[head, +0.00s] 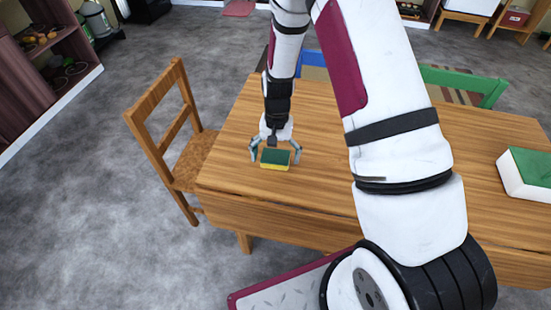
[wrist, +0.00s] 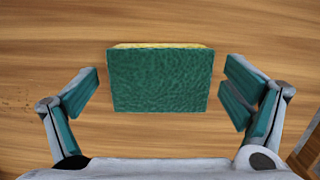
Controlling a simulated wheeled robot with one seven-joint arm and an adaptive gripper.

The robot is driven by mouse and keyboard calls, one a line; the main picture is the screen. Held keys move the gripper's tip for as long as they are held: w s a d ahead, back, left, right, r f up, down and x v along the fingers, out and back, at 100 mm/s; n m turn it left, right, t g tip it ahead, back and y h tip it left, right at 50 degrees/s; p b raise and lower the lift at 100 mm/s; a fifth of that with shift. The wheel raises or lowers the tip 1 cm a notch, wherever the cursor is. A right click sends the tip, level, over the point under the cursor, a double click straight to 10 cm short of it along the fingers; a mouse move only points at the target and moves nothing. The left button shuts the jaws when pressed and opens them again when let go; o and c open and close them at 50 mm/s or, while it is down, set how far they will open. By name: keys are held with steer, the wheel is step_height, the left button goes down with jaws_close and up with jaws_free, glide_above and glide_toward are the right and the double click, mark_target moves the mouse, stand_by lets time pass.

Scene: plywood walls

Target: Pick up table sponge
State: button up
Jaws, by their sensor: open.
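The sponge (head: 275,159) lies on the wooden table (head: 316,184), near its left end in the head view. It has a green scouring top and a yellow body. In the wrist view the sponge (wrist: 159,80) is in the upper middle, green side towards the camera, with a yellow strip along its far edge. My gripper (head: 270,156) is open above the sponge. In the wrist view my gripper (wrist: 161,97) shows its fingers apart, one on each side of the sponge, with a visible gap on both sides. Whether the fingertips are level with the sponge is hard to tell.
A wooden chair (head: 169,135) stands at the table's left end. A white box with a green top (head: 526,172) sits at the table's right. Blue (head: 313,58) and green (head: 461,82) chair backs rise behind the table. The tabletop around the sponge is clear.

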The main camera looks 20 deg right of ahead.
mark_target(276, 157)
steer(key=c, duration=1)
steer(key=shift+c, duration=0.2)
steer(key=shift+r, duration=0.8)
step_height(276, 157, up, 2)
steer(key=shift+d+r, duration=0.1)
steer(key=d, duration=0.5)
steer(key=s+d+r+b, duration=0.1)
steer(key=d, duration=0.4)
steer(key=s+d, duration=0.1)
steer(key=d, duration=0.4)
steer(key=shift+s+d+r+b, duration=0.15)
steer(key=shift+s+d+b, duration=0.05)
steer(key=shift+d+b, duration=0.1)
